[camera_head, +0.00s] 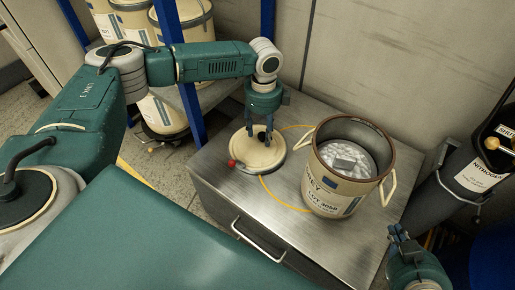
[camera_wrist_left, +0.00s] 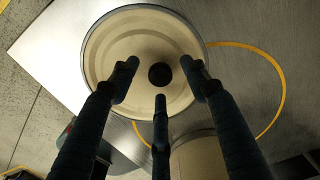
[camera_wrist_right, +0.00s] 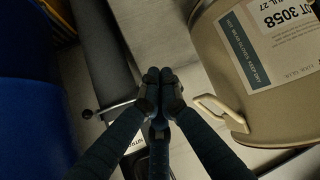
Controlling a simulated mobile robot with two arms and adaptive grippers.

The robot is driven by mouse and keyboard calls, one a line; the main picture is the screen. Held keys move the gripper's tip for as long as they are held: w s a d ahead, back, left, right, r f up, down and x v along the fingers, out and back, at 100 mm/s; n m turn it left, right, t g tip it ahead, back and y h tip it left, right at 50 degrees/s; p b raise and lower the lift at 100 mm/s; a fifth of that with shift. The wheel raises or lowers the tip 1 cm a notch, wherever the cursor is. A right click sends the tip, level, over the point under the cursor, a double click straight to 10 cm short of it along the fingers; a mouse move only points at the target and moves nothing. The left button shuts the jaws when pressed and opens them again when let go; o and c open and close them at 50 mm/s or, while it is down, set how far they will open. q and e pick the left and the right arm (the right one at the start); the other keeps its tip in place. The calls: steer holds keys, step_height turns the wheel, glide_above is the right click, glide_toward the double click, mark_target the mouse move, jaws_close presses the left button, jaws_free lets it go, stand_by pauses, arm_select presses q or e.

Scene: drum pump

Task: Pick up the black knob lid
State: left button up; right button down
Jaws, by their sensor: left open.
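The lid is a round cream disc (camera_head: 257,157) lying on the steel cabinet top, left of the drum. Its black knob (camera_wrist_left: 160,75) stands at the lid's middle in the left wrist view. My left gripper (camera_head: 262,132) points down just above the lid. Its fingers (camera_wrist_left: 161,84) are open and spread around the knob, with no clear contact. In the head view the fingers partly hide the knob. My right gripper (camera_wrist_right: 160,82) has its fingertips together with nothing visible between them. It is low at the right, beside the drum and off the cabinet top.
An open cream drum (camera_head: 335,195) with white contents and a grey block stands right of the lid. A blue post (camera_head: 180,75) rises behind my left arm. A dark nitrogen cylinder (camera_head: 470,185) stands at right.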

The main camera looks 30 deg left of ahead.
arm_select(q)
steer(key=shift+f, duration=0.2)
jaws_close()
arm_select(e)
steer(key=shift+w+a+r+t, duration=0.1)
steer(key=shift+w+r+t, duration=0.2)
steer(key=shift+w+r, duration=0.05)
arm_select(q)
steer(key=shift+r, duration=0.1)
